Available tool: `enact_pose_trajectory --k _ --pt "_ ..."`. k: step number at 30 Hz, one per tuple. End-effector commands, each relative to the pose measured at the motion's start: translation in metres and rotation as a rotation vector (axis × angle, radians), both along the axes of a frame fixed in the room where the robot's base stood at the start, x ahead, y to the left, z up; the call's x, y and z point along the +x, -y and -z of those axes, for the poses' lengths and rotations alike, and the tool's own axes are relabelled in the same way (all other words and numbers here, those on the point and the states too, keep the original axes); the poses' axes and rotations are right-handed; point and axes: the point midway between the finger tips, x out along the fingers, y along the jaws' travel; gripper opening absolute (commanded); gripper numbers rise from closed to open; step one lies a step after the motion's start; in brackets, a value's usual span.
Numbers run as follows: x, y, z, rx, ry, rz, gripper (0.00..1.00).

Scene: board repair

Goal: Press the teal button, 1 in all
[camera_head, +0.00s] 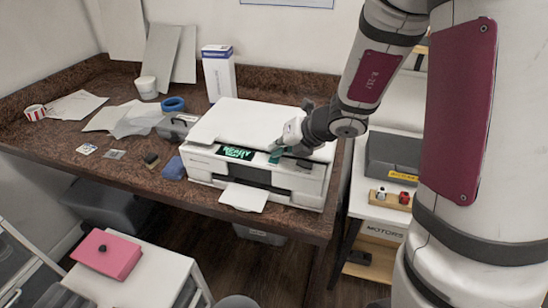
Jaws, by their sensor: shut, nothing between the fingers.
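A white printer (255,124) stands on the brown worktop (55,143). Its front panel has a dark display (236,152) with green lettering that looks like "READY" and more text. The teal button (274,157) is on the front panel just right of the display. My gripper (278,148) reaches in from the right, shut and empty, with its tips at or just above the button. Part of the button is hidden by the fingers. I cannot tell whether they touch it.
A sheet of paper (243,197) sticks out of the printer's front. A tall white box (219,73) stands behind it, and blue tape (172,104) lies to the left. A shelf unit with a dark case (392,158) is at right. A pink box (106,254) sits lower left.

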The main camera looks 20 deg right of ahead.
Motion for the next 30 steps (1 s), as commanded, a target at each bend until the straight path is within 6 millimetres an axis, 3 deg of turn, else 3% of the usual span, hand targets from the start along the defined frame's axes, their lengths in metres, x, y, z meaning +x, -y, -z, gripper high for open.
enact_pose_trajectory --k 17,30 --pt "0.0 0.0 0.002 0.0 -0.001 -0.001 0.0" --pt "-0.001 0.0 -0.016 0.0 0.0 0.0 0.0"
